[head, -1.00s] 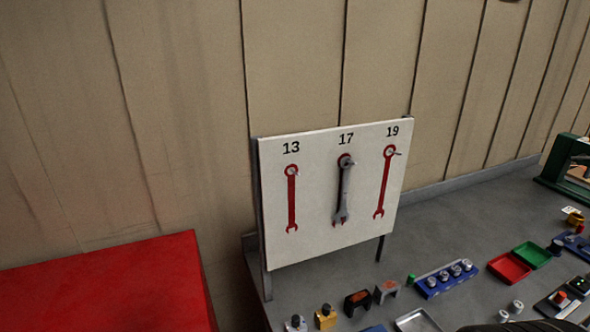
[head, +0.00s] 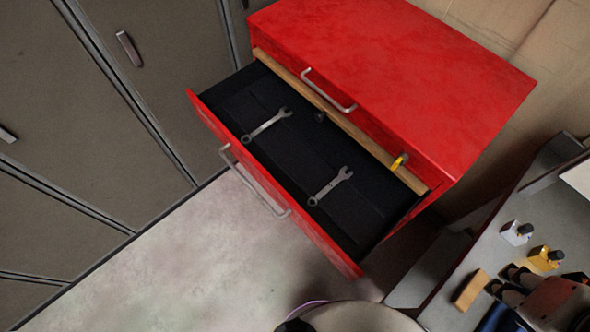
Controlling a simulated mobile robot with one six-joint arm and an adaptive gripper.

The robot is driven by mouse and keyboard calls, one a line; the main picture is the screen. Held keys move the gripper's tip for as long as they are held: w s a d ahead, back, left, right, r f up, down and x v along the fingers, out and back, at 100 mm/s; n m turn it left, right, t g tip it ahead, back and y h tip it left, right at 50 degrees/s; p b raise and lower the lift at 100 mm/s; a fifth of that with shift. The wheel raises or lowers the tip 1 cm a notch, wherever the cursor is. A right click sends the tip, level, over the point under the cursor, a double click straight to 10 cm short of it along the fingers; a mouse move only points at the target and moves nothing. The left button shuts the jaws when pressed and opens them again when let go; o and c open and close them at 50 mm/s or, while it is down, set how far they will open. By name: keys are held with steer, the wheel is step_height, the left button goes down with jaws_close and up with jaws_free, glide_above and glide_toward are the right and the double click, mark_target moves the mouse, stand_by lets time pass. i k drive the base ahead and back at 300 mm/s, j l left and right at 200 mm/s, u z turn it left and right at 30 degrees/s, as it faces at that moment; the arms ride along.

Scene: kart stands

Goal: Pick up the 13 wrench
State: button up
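Two silver wrenches lie in the open black-lined drawer (head: 268,168) of the red cabinet. One wrench (head: 267,126) is toward the drawer's left end, the other (head: 330,187) toward its right end. They lie apart, each with an open jaw toward the upper right and a ring toward the lower left. No size mark is readable on either, so I cannot tell which is the 13. Dark finger-like shapes at the lower right, over the bench, look like my gripper (head: 506,280). They are well away from the drawer, and their opening is unclear.
The red cabinet top (head: 400,70) is bare. The drawer's front handle (head: 254,183) faces the open pale floor (head: 190,260). Grey lockers (head: 90,110) stand at the left. The grey bench at the right holds a silver padlock-like piece (head: 516,232) and a gold one (head: 546,258).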

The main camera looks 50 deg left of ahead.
mark_target(342, 175)
steer(key=k+u, duration=0.1)
steer(key=u, duration=1.45)
steer(key=i+j+z, duration=0.15)
steer(key=j+z, duration=0.15)
steer(key=i+j+z, duration=0.1)
steer(key=j+z, duration=0.5)
steer(key=j, duration=0.15)
